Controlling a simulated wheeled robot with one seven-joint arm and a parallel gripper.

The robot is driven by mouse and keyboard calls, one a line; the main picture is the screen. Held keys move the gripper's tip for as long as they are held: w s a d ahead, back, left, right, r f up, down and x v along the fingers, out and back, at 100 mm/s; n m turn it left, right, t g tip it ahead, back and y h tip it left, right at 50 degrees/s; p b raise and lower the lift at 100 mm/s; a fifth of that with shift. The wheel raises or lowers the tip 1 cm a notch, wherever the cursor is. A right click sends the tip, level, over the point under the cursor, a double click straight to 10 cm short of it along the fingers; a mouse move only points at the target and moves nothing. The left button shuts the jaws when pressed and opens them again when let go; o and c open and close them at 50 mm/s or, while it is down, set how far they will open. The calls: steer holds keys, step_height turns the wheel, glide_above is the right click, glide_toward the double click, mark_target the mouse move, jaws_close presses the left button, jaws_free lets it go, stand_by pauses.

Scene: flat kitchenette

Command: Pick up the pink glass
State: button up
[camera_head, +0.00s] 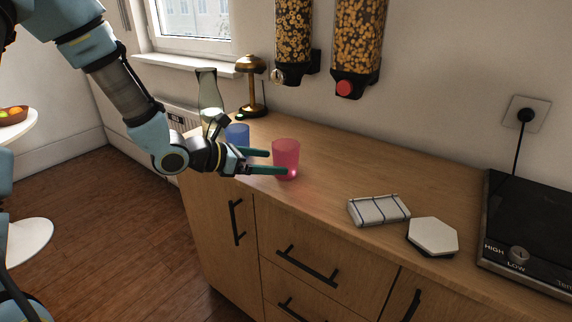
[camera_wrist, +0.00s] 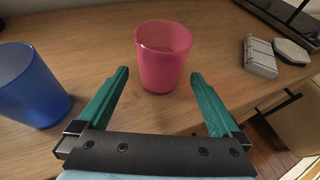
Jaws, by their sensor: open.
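The pink glass (camera_head: 286,158) stands upright on the wooden counter, near its front edge. My gripper (camera_head: 277,163) is open and low over the counter, coming from the left, with its two green fingers pointing at the glass. In the wrist view the pink glass (camera_wrist: 162,58) stands just beyond the fingertips of my gripper (camera_wrist: 158,75), roughly centred on the gap. Nothing is held between the fingers.
A blue glass (camera_wrist: 30,85) stands close to the left finger; it also shows behind my gripper in the head view (camera_head: 237,134). A lamp (camera_head: 251,85) and a glass carafe (camera_head: 209,95) stand at the back left. A grey-white bundle (camera_head: 378,210), a hexagonal piece (camera_head: 433,236) and a hotplate (camera_head: 530,230) lie to the right.

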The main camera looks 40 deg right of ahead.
mark_target(296, 161)
steer(key=p+x, duration=0.2)
steer(key=x, duration=0.6)
steer(key=shift+d, duration=0.3)
steer(key=shift+c, duration=0.2)
steer(key=c, duration=1.5)
jaws_close()
steer(key=shift+r, duration=0.3)
